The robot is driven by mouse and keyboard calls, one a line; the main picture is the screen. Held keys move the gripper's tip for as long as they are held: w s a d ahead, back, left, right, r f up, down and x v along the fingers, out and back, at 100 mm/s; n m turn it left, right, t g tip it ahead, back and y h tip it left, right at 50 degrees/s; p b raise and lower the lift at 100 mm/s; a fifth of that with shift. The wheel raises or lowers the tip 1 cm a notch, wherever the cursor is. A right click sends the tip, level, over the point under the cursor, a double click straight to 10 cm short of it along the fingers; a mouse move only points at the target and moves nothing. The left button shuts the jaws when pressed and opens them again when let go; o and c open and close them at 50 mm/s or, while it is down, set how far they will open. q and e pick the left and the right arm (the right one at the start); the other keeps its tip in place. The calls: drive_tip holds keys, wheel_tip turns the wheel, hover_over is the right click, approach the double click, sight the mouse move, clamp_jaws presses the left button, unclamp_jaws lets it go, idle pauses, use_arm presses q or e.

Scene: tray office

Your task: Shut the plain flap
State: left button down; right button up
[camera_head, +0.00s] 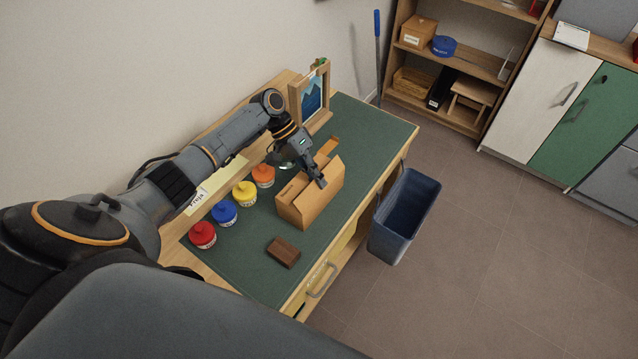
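A cardboard box (307,206) stands on the green mat of the desk. A tall flap or panel rises on its right side, and an orange-brown flap (328,146) sticks out beyond its far end. I cannot tell from here which flap is the plain one. My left gripper (319,182) reaches down over the top of the box, with its fingers at or just above the upper edge. The fingers are small and partly overlap the box, so I cannot tell how far they are open or whether they touch it. My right gripper is not in view.
Red (202,235), blue (224,213), yellow (244,193) and orange (263,176) jars line the left of the mat. A dark brown block (283,252) lies in front of the box. A bin (404,215) stands right of the desk.

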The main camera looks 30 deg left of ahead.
use_arm(q)
drive_tip(key=shift+a+f+h+b, duration=0.25)
drive_tip(key=shift+f+h+b, duration=0.2)
drive_tip(key=shift+h+b, duration=0.6)
drive_tip(key=shift+a+r+h+b, duration=0.1)
drive_tip(key=shift+h+b, duration=0.15)
drive_tip(key=shift+b, duration=0.4)
drive_tip(key=c, duration=1.6)
unclamp_jaws()
drive_tip(key=v, duration=0.8)
drive_tip(key=shift+w, duration=0.15)
